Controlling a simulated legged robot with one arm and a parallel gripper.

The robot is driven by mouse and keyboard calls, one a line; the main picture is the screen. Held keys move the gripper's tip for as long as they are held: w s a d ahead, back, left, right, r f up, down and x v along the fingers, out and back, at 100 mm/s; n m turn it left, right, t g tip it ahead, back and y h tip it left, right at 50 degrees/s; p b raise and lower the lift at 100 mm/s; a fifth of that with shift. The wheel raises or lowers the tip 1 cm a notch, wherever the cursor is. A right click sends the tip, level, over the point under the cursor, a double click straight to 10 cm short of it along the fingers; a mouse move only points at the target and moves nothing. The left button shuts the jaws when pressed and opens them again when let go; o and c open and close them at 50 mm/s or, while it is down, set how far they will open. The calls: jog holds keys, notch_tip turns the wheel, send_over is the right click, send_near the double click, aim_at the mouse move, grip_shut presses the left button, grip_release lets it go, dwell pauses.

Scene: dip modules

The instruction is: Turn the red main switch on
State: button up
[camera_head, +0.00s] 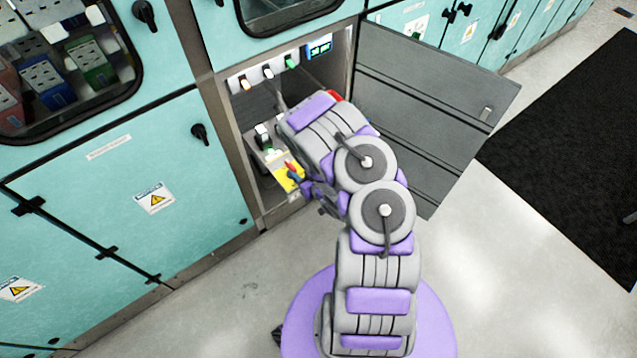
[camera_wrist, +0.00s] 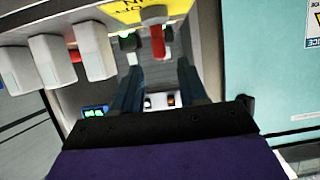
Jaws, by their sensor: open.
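The red main switch (camera_wrist: 158,42) is a red lever with a pale tip, in front of a yellow label (camera_wrist: 126,12) with inverted black lettering. In the head view the yellow label (camera_head: 288,182) shows low inside the open cabinet, with a small red part (camera_head: 289,166) at it. My gripper (camera_wrist: 159,66) is open, its two dark fingers apart. In the wrist view the red lever shows between and just beyond the fingertips; I cannot tell whether they touch it. In the head view my arm hides much of the cabinet, and the fingertips are hard to make out.
The open cabinet door (camera_head: 430,110) stands to the right of my arm. Upper white, orange and green switches (camera_head: 268,72) and a blue-lit display (camera_head: 319,46) are inside the cabinet. White blocks (camera_wrist: 48,58) lie left of the lever in the wrist view. Teal cabinet fronts (camera_head: 120,190) flank the opening.

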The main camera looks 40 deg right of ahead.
jog(key=p+v, duration=0.8)
jog(key=v, duration=0.2)
jog(key=shift+s, duration=0.4)
jog(key=shift+r, duration=0.1)
